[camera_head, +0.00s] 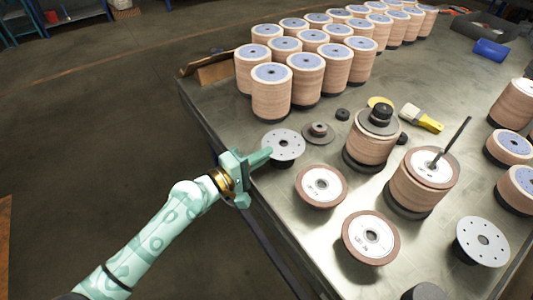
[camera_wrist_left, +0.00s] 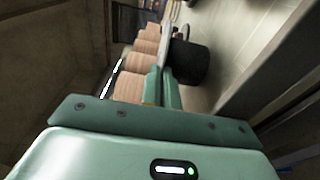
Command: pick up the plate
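A round light-grey plate (camera_head: 283,145) with small holes and a centre hole is at the table's left edge in the head view. In the left wrist view it shows edge-on as a thin strip (camera_wrist_left: 166,45), with a dark cylinder beside it. My left gripper (camera_head: 264,156) reaches in from the left, its fingertips at the plate's near-left rim. In the left wrist view its fingers (camera_wrist_left: 164,80) are close together with the plate's edge between them. A similar grey plate (camera_head: 482,240) sits at the lower right. My right gripper is not in view.
The metal table (camera_head: 330,240) carries stacked flap discs (camera_head: 271,92) at the back. Open floor is left.

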